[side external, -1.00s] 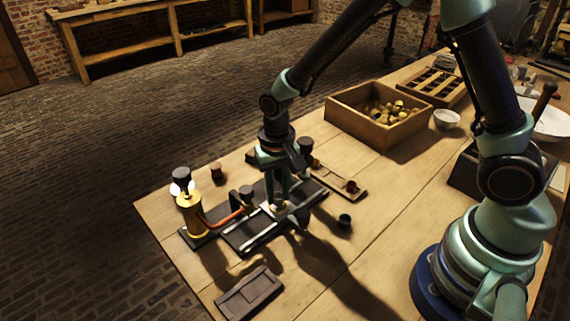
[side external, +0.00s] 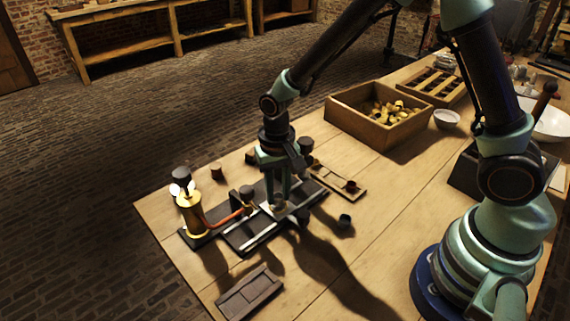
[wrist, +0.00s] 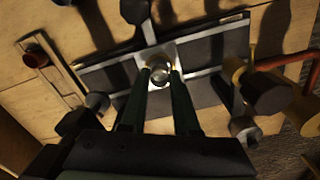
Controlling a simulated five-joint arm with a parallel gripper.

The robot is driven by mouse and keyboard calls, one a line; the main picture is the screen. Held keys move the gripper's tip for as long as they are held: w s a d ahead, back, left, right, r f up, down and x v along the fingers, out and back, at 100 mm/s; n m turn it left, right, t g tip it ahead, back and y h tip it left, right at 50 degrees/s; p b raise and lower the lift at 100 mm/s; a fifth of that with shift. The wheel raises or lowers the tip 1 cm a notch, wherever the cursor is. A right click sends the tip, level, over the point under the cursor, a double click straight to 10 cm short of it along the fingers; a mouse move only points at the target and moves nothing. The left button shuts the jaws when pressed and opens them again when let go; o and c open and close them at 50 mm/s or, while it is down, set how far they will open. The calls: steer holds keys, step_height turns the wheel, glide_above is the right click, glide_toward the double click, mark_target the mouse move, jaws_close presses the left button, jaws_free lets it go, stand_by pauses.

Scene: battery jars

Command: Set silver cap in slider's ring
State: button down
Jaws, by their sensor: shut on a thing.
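The silver cap (wrist: 160,73) is a small round shiny piece between my fingertips in the wrist view. My gripper (wrist: 159,76) is shut on it and points down at the apparatus. The slider (wrist: 180,48) is a pale square plate lying across the dark track with light rails. The cap is over the slider's middle, where the ring would be; I cannot tell whether it is seated or just above. In the side view my gripper (side external: 277,205) is low over the slider (side external: 266,211), and the fingers partly hide the cap and ring.
A brass jar (side external: 190,218) with a dark knob stands at the track's left end, with a red-orange rod beside it. A dark tray (side external: 249,292) lies in front. A small dark cup (side external: 345,220) stands right. A wooden box (side external: 378,120) of yellowish pieces is behind.

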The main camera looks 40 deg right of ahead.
steer(key=shift+f, duration=0.55)
steer(key=c, duration=0.9)
jaws_free()
steer(key=shift+r, duration=5.5)
